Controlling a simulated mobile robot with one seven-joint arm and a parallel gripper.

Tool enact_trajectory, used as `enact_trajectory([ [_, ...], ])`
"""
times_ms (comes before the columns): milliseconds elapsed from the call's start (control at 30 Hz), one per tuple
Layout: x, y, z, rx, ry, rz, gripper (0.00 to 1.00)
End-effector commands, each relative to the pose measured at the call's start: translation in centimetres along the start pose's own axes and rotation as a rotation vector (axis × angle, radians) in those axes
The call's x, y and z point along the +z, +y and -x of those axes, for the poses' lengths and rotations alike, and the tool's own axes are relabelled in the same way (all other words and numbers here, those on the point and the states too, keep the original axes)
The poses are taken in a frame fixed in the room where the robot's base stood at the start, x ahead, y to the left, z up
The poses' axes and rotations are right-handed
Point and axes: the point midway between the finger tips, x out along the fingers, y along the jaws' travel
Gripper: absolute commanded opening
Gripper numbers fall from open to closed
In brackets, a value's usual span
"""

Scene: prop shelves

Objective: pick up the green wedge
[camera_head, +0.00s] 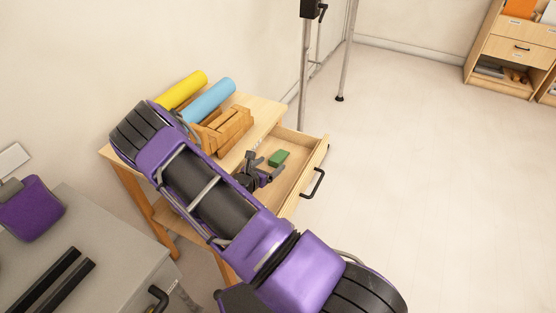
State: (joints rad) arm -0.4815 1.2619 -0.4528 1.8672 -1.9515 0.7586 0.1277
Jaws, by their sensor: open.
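The green wedge (279,158) is a small green block lying inside the open drawer (302,182) of a wooden table. My gripper (266,169) is over the drawer, just left of the wedge. The gripper is open, and nothing shows between its fingers. I cannot tell its height above the drawer floor or whether it touches the wedge. My purple arm hides part of the table and the left part of the drawer.
A wooden crate-like object (224,131), a blue roll (209,101) and a yellow roll (182,89) lie on the tabletop. The drawer's black handle (313,184) sticks out to the right. A grey cabinet (105,250) stands at lower left. The floor at right is clear.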

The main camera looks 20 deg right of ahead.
Motion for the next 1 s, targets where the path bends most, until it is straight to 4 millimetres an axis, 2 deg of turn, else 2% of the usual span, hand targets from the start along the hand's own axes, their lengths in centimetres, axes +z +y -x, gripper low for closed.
enact_trajectory([
  [33, -0.1, -0.1, -1.1, -0.003, -0.001, -0.001, 0.85],
  [200, 0.0, 0.0, -3.2, -0.001, 0.0, 0.0, 0.85],
  [500, 0.0, 0.0, -3.7, 0.0, 0.0, 0.001, 0.85],
  [567, 0.0, 0.0, -3.7, 0.0, 0.0, 0.001, 0.76],
  [900, 0.0, 0.0, -3.7, 0.0, 0.0, 0.0, 0.15],
  [1000, 0.0, 0.0, -3.7, 0.0, 0.0, 0.0, 0.0],
])
